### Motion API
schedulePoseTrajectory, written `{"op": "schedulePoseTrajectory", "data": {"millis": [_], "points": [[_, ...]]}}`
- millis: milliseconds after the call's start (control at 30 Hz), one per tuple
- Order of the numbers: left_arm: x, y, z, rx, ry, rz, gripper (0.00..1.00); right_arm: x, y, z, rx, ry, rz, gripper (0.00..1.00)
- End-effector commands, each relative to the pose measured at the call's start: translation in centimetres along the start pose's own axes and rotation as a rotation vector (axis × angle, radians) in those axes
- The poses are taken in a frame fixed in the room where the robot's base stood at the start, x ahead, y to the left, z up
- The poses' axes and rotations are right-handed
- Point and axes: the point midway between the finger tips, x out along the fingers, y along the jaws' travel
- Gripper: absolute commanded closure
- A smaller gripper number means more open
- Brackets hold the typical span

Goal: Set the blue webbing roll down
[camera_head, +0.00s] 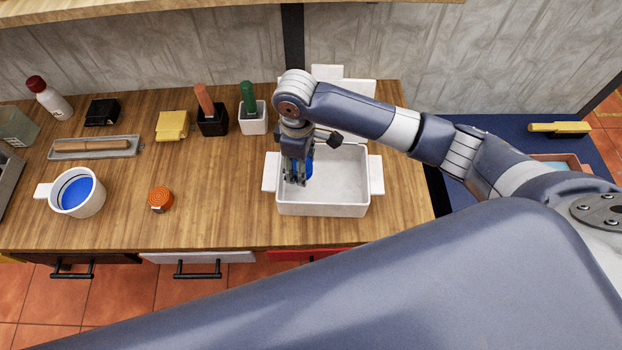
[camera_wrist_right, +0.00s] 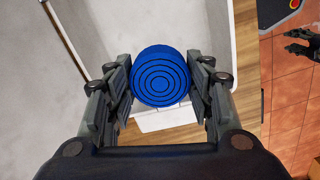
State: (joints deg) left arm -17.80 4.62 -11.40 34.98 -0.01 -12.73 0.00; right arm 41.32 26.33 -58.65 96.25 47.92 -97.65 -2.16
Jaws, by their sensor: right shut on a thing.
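The blue webbing roll (camera_wrist_right: 160,76) is a round blue coil with ringed grooves, held between both fingers of my right gripper (camera_wrist_right: 162,88). In the head view my right gripper (camera_head: 296,182) points down inside the outline of the white tub (camera_head: 322,208), near its left end. The roll (camera_head: 308,168) shows there as a blue patch partly hidden by the fingers. I cannot tell whether the roll touches the tub floor. My left gripper (camera_wrist_right: 288,40) shows at the right edge of the wrist view, over the floor tiles, empty with fingers apart.
On the wooden counter (camera_head: 215,205) are an orange roll (camera_head: 160,199), a white pot with blue inside (camera_head: 77,193), a yellow block (camera_head: 173,125), and black (camera_head: 213,124) and white (camera_head: 252,121) holders with handles. The tub's right part is empty. Counter between orange roll and tub is clear.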

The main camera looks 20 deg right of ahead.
Motion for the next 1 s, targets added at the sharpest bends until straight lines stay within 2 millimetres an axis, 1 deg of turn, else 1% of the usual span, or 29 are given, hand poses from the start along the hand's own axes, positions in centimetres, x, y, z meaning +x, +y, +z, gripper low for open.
{"op": "schedulePoseTrajectory", "data": {"millis": [33,100,300,500,600,700,933,967,1000], "points": [[-0.2,0.0,-0.4,0.000,0.006,0.000,0.60,1.0,-0.1,0.1,0.001,-0.003,-0.003,0.77],[-0.3,-0.1,-1.0,0.001,0.015,-0.001,0.60,2.1,0.0,0.1,0.002,-0.002,-0.001,0.77],[-0.4,-0.1,-2.6,0.001,0.040,-0.002,0.60,4.1,-0.1,0.1,0.002,-0.001,-0.002,0.77],[-0.6,-0.1,-2.4,0.001,0.036,-0.001,0.60,6.8,0.0,0.0,0.003,0.000,-0.001,0.77],[-0.6,0.0,-1.9,0.001,0.029,0.000,0.60,7.2,0.0,0.0,0.002,0.001,0.000,0.77],[-0.6,0.0,-1.6,0.001,0.023,0.000,0.60,7.2,0.0,0.0,0.002,0.001,0.000,0.77],[-0.5,0.0,-1.3,0.001,0.019,0.001,0.60,7.5,-0.1,0.0,0.002,0.001,0.000,0.77],[-0.5,0.0,-1.3,0.001,0.019,0.001,0.60,7.5,0.0,0.0,0.002,0.001,0.000,0.47],[-0.5,0.0,-1.3,0.001,0.019,0.001,0.60,7.5,0.0,0.0,0.002,0.001,0.000,0.38]]}}
